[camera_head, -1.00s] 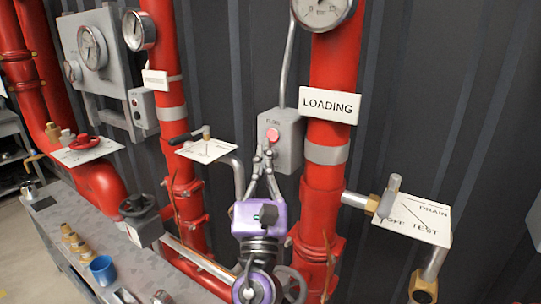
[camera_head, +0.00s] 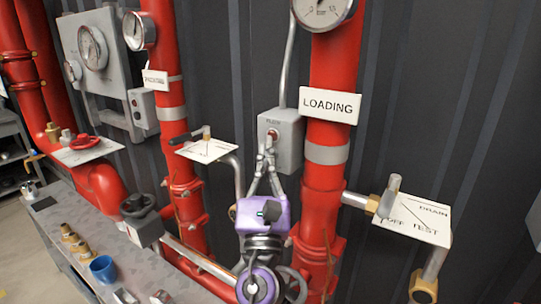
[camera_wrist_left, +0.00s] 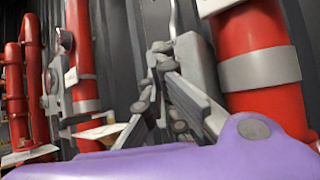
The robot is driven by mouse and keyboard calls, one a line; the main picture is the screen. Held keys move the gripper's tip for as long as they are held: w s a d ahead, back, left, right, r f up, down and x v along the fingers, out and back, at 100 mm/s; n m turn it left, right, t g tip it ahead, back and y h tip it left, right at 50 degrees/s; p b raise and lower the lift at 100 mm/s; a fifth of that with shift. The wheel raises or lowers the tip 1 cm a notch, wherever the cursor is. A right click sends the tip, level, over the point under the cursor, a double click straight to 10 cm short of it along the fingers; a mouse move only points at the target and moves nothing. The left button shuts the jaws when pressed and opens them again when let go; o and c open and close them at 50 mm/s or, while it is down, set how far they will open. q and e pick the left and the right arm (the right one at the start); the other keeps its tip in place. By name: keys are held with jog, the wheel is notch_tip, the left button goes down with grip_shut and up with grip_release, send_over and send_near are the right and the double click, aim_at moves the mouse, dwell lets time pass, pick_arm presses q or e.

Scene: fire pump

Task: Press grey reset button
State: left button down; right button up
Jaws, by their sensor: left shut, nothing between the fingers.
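A grey box (camera_head: 291,146) is mounted beside the thick red pipe, below and left of the LOADING sign. A small round red button or lamp (camera_head: 272,134) shows on its front, partly hidden by my fingertips. I see no clearly grey button on this box. My left gripper (camera_head: 266,148), with a purple body, points up at the box front. Its fingers are shut with nothing between them, and the tips overlap the red button's lower edge. I cannot tell whether they touch it. The wrist view shows the closed fingertips (camera_wrist_left: 162,50) near a grey surface. My right gripper is out of view.
A smaller grey box (camera_head: 142,108) with small round controls hangs at the left beside a gauge panel (camera_head: 101,52). A labelled valve plate (camera_head: 208,150) stands left of the gripper. The drain/test valve plate (camera_head: 425,222) juts out at the right. The LOADING sign (camera_head: 330,104) hangs above right.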

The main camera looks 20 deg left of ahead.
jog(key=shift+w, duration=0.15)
pick_arm(q)
jog(key=shift+s+a, duration=0.15)
jog(key=shift+s, duration=0.75)
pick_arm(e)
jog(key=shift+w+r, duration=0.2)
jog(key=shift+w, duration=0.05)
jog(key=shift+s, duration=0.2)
pick_arm(q)
jog(key=s, duration=0.5)
jog(key=shift+a, duration=0.35)
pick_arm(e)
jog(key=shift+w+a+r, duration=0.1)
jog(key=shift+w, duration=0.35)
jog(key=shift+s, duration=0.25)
